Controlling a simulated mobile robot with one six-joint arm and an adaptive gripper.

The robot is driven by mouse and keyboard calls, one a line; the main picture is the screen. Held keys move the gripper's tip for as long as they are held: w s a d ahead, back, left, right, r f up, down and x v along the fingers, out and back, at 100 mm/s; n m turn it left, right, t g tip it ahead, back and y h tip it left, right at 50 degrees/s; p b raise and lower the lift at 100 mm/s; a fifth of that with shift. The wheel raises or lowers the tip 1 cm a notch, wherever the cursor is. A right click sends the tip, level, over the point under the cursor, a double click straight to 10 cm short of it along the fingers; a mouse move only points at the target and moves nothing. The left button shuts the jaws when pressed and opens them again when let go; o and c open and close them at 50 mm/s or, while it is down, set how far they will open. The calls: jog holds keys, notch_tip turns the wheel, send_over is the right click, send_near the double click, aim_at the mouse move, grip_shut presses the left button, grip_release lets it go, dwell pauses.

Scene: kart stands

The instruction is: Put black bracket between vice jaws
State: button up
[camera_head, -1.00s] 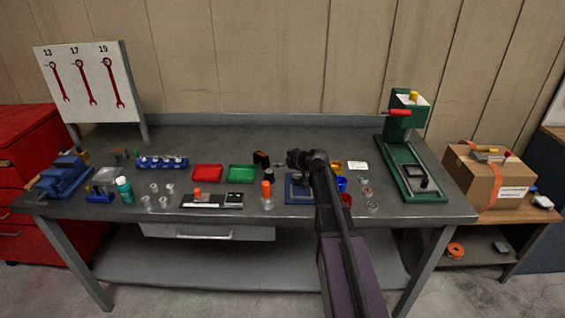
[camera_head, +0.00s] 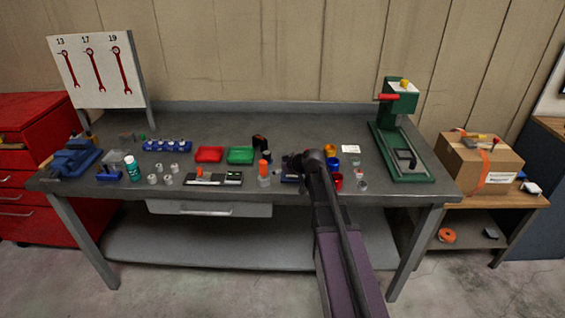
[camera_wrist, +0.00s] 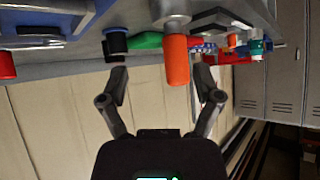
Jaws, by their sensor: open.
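The vice (camera_head: 75,160) is blue and stands at the bench's left end in the head view; its jaw gap is too small to make out. I cannot surely pick out the black bracket; a dark angular shape (camera_head: 406,158) shows on the green press base at the right. My gripper (camera_head: 312,160) is over the bench's front middle, far right of the vice and left of the press. In the wrist view my gripper (camera_wrist: 160,82) is open with its fingers apart and nothing held. An orange-topped bottle (camera_wrist: 177,58) shows beyond the gap between them.
The bench (camera_head: 190,115) carries a red tray (camera_head: 209,154), a green tray (camera_head: 241,155), a blue rack (camera_head: 167,145), small cups and bottles. The green press (camera_head: 385,140) stands tall at the right. A wrench board (camera_head: 80,50) rises at the back left. Clear bench lies along the back.

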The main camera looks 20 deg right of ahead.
jog(key=s+a+f+m+g+h, duration=0.1)
jog(key=s+a+f+g, duration=0.1)
jog(key=s, duration=0.7)
jog(key=s+a+f+m+g+h, duration=0.2)
jog(key=s+f+g, duration=0.1)
jog(key=s, duration=0.6)
jog(key=s+a+f+m+g+h, duration=0.2)
jog(key=s+g, duration=0.2)
jog(key=s, duration=0.5)
jog(key=shift+f, duration=0.15)
